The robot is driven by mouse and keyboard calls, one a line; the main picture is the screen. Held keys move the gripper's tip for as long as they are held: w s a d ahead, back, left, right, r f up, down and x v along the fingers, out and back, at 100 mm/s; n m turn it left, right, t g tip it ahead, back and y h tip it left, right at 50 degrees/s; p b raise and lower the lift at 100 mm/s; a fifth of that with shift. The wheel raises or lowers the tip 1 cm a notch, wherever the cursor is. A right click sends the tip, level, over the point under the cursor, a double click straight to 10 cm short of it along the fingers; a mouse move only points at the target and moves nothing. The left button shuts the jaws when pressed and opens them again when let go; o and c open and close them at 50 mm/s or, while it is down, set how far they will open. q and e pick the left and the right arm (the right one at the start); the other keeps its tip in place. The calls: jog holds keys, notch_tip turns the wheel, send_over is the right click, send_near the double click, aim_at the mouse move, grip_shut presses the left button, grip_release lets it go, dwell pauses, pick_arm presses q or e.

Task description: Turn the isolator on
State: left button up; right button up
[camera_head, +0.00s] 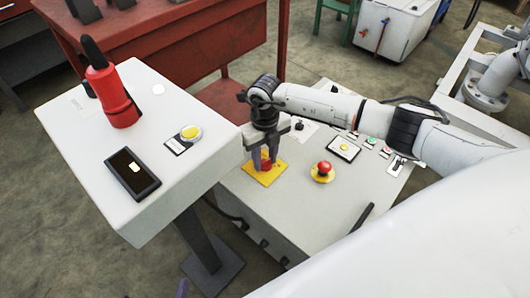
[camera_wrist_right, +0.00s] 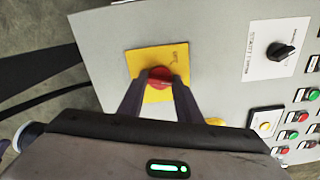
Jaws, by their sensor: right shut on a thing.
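The isolator is a red rotary knob (camera_wrist_right: 158,82) on a yellow square plate (camera_wrist_right: 150,60). In the head view the yellow plate (camera_head: 264,174) lies on the top of a pale control box, and the red knob (camera_head: 266,160) shows between my fingers. My right gripper (camera_wrist_right: 155,80) is over the knob with its two dark fingers shut on its sides; it also shows in the head view (camera_head: 265,158), pointing down. The knob's lower part is partly hidden by the fingers.
A red emergency stop button (camera_head: 323,168) on a yellow base sits right of the isolator. A black selector (camera_wrist_right: 281,50) and several coloured buttons are further right. A pale pedestal panel (camera_head: 90,145) with a red handled device (camera_head: 115,97) stands close on the left.

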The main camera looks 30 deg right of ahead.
jog(key=m+p, duration=0.1)
jog(key=m, duration=0.1)
jog(key=shift+r+m+p, duration=0.2)
jog(key=shift+m+p, duration=0.1)
jog(key=shift+p, duration=0.05)
jog(key=shift+f+m+p, duration=0.1)
jog(key=shift+m+p, duration=0.5)
jog(key=shift+m, duration=0.4)
pick_arm(q)
jog(key=shift+s+a+r+y+p, duration=0.2)
jog(key=shift+a+r, duration=0.15)
jog(key=shift+r, duration=0.25)
jog(key=shift+s+a+r+y+p, duration=0.1)
jog(key=shift+s+a+r, duration=0.15)
jog(key=shift+r, duration=0.3)
pick_arm(e)
jog(key=shift+m, duration=0.5)
jog(key=shift+f, duration=0.1)
jog(key=o, duration=1)
jog(key=shift+o, duration=0.2)
